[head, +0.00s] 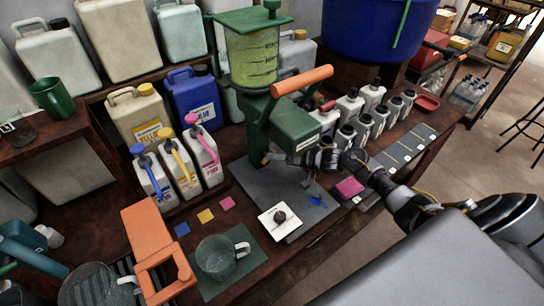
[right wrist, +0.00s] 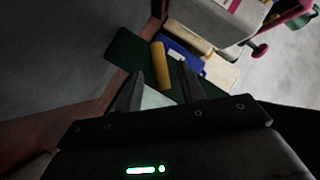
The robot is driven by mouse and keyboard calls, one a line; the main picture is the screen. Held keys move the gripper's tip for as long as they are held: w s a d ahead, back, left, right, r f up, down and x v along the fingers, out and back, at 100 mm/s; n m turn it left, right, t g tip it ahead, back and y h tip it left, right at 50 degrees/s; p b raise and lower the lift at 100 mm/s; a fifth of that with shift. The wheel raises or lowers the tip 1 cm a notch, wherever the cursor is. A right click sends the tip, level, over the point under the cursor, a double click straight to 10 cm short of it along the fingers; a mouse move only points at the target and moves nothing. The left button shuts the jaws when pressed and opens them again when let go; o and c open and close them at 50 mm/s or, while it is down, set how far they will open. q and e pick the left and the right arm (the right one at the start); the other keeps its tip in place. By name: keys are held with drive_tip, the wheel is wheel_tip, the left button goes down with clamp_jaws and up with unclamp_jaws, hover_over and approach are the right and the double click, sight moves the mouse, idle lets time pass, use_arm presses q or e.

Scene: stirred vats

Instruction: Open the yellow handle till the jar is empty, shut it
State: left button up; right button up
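The jar (head: 252,66) holds yellow-green liquid with graduation marks and sits in a green stand (head: 257,122). The yellow handle (head: 267,158) is low on the stand's front, partly hidden by my right gripper. My right gripper (head: 280,158) reaches in from the right, close to it. In the right wrist view the yellow handle (right wrist: 160,64) appears upright between the two dark fingertips (right wrist: 159,76), which are spread apart. I cannot tell whether they touch it.
A white tile (head: 268,224) with a dark knob lies on the grey mat below the stand. A glass mug (head: 222,257) stands nearer, beside an orange object (head: 147,232). Pump bottles (head: 152,178) stand left; small grey bottles (head: 364,130) stand right. An orange lever (head: 301,81) projects above.

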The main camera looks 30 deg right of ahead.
drive_tip(key=shift+x, duration=1.05)
clamp_jaws()
